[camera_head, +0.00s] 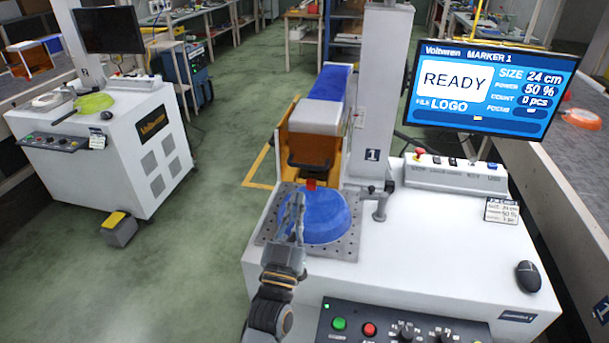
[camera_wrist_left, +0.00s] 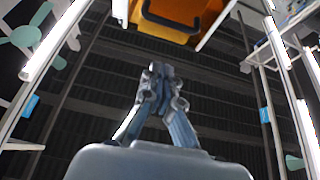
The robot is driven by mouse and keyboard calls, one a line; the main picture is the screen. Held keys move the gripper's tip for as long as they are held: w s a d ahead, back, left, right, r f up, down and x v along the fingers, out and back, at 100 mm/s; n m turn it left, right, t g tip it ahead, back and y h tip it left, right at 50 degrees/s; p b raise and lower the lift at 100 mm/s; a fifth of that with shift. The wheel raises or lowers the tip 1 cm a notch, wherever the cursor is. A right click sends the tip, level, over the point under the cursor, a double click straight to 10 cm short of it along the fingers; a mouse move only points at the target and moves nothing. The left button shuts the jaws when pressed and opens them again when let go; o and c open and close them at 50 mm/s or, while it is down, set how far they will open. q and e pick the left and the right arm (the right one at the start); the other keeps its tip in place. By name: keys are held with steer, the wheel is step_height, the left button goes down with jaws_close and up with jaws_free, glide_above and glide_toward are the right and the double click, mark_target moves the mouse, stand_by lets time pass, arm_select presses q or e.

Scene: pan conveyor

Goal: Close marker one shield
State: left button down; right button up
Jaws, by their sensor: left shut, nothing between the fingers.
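Marker one's orange shield (camera_head: 309,150) stands raised above the work plate, with a dark handle (camera_head: 309,168) along its lower front edge. The shield (camera_wrist_left: 170,25) and its dark handle (camera_wrist_left: 170,22) also show from below at the top of the left wrist view. A blue pan (camera_head: 327,218) lies on the perforated plate (camera_head: 344,249) under it. My left gripper (camera_head: 297,198) is shut and empty, pointing up in front of the pan, a little below the handle and apart from it. Its closed fingers show in the left wrist view (camera_wrist_left: 158,78). My right gripper is out of view.
A monitor (camera_head: 489,88) reads MARKER 1, READY. A control box (camera_head: 454,176), a clamp lever (camera_head: 380,205) and a mouse (camera_head: 528,276) are on the machine's white top. Buttons (camera_head: 370,329) line its front. Another machine (camera_head: 128,140) stands left across open floor (camera_head: 215,215).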

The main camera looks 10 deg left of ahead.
arm_select(q)
steer(key=s+r+p+x, duration=0.1)
steer(key=r+p+x, duration=0.15)
steer(key=x, duration=0.75)
steer(key=f, duration=0.2)
steer(key=w+f+p, duration=0.1)
steer(key=f, duration=0.2)
steer(key=shift+w+a, duration=0.15)
steer(key=shift+a, duration=0.1)
steer(key=shift+f, duration=0.1)
steer(key=b, duration=1.1)
glide_toward(304, 171)
steer(key=f, duration=0.1)
steer(key=w+d+f, duration=0.1)
steer(key=f, duration=0.1)
steer(key=w+f, duration=0.1)
steer(key=shift+w+d+f, duration=0.15)
steer(key=shift+w+d, duration=0.1)
steer(key=shift+d, duration=0.05)
